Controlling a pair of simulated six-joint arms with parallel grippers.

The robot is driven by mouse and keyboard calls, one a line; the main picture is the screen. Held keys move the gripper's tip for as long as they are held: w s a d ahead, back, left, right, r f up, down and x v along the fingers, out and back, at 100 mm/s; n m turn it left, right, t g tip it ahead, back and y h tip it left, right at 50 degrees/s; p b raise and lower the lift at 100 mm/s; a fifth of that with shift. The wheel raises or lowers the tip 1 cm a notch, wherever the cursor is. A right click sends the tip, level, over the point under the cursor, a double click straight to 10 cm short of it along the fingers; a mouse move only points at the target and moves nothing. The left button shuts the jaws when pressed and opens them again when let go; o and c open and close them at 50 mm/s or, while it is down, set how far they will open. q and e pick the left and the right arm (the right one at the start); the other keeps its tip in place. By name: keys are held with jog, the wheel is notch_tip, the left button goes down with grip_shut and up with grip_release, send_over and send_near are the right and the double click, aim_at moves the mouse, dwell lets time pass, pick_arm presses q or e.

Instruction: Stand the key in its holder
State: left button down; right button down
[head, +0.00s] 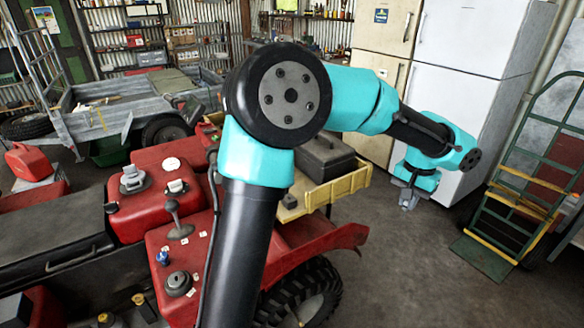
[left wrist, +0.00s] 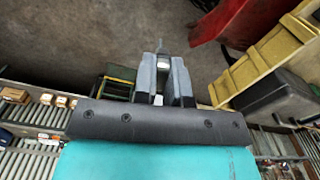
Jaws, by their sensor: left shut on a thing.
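My left gripper (head: 408,199) hangs at the right in the head view, over open floor and well away from the red quad. In the left wrist view its fingers (left wrist: 162,75) are shut on a small grey piece (left wrist: 160,46), which sticks out past the fingertips. This is probably the key, but its shape is mostly hidden by the fingers. A dark round fitting (head: 178,283) on the red quad panel (head: 150,245) may be the holder; I cannot tell for sure. My right gripper is not in view.
A yellow rack (head: 345,185) holds a black case (head: 323,155). A green hand truck (head: 520,190) stands right; concrete floor (head: 410,265) is clear.

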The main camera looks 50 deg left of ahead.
pick_arm(q)
jog(key=s+a+f+n, duration=0.1)
jog(key=a+n, duration=0.4)
jog(key=a, duration=0.7)
jog(key=s+a+f+n, duration=0.2)
jog(key=a+n, duration=0.3)
jog(key=a, duration=0.7)
jog(key=s+a+f+n, duration=0.2)
jog(key=a+n, duration=0.3)
jog(key=a, duration=0.7)
jog(key=shift+s+a+n, duration=0.4)
jog(key=shift+s, duration=0.25)
jog(key=shift+f, duration=0.15)
jog(key=shift+f, duration=2.8)
jog(key=shift+d+f, duration=0.1)
jog(key=shift+f, duration=1.6)
jog(key=c, duration=1.6)
grip_release()
jog(key=shift+f, duration=0.1)
jog(key=shift+c, duration=0.2)
jog(key=o, duration=0.5)
jog(key=shift+o, duration=0.2)
